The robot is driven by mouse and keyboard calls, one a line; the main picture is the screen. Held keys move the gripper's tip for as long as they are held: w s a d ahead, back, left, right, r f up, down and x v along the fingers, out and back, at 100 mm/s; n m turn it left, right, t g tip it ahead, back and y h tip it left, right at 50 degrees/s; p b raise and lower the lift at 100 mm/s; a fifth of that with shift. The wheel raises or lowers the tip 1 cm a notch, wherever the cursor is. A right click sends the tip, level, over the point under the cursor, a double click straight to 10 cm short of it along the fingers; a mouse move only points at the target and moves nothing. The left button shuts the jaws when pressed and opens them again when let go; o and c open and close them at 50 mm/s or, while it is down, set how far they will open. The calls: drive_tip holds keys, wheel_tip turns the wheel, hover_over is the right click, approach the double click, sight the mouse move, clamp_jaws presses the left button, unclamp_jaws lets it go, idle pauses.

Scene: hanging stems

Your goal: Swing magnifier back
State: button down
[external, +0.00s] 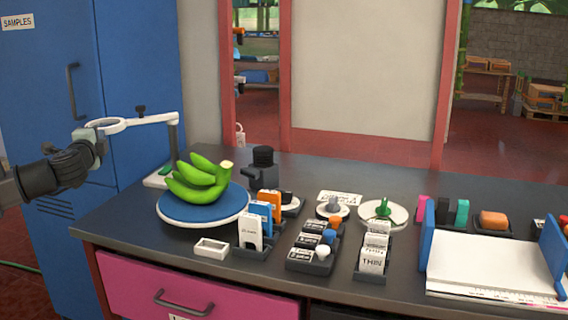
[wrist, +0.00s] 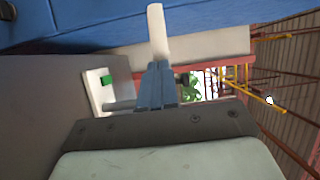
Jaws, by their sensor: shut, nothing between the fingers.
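The magnifier has a white ring (external: 107,125) on a white arm (external: 155,119), carried by a dark upright post (external: 173,140) on a pale base (external: 158,178) at the table's back left. The ring hangs out to the left, before the blue cabinet. My gripper (external: 99,132) is shut and empty, right at the ring's near left side; I cannot tell whether it touches. In the wrist view the closed fingers (wrist: 157,68) overlap the end of a white strip, seemingly part of the magnifier (wrist: 157,30). The base (wrist: 98,88) also shows there.
Green bananas (external: 200,180) lie on a blue round stand (external: 203,203) just right of the magnifier base. A black device (external: 262,166), card holders (external: 250,232) and small tools fill the table's middle. The blue cabinet (external: 140,60) stands close behind the ring.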

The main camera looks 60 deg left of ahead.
drive_tip(key=shift+s+a, duration=0.15)
drive_tip(key=shift+a, duration=0.15)
drive_tip(key=shift+d, duration=0.1)
